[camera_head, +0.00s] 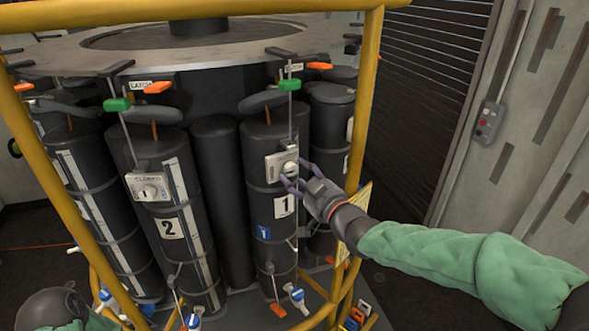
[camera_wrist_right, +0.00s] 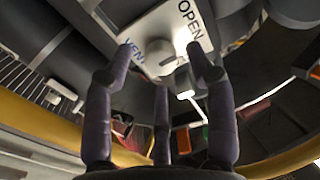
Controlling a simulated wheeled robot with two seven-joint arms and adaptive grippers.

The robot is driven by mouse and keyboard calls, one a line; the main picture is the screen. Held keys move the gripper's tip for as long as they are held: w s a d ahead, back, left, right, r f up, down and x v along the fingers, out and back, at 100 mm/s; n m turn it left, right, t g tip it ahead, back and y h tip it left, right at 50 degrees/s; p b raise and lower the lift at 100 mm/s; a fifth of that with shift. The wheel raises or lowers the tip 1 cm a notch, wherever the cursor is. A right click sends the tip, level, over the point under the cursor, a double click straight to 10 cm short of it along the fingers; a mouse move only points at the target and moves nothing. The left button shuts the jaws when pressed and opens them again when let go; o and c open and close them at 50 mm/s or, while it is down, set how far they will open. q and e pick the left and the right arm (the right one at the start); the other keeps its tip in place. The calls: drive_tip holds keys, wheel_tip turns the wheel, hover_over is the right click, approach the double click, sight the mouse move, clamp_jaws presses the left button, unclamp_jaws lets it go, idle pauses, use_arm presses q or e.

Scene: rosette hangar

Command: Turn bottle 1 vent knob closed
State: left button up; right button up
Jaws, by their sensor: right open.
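Bottle 1 (camera_head: 262,205) is a tall black cylinder with a white "1" label, right of bottle 2 (camera_head: 160,185). Its pale vent plate (camera_head: 275,163) carries a light round vent knob (camera_head: 290,168); in the head view the fingers partly cover it. In the right wrist view the plate shows the words "OPEN" and "VENT" beside the knob (camera_wrist_right: 174,70). My right gripper (camera_head: 294,174) is open, its three purple-grey fingers spread in front of and around the knob. I cannot tell whether any finger touches it. My left gripper is not in view; only part of my left arm shows at the bottom left.
A yellow rail frame (camera_head: 361,105) stands close to my right forearm. Bottle 2's vent plate (camera_head: 149,187) faces the same way. Green and orange handles hang under the grey ring (camera_head: 250,55) above. Blue-and-white valves (camera_head: 297,294) sit low on the bottles.

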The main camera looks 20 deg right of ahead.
drive_tip(key=shift+x, duration=1.1)
clamp_jaws()
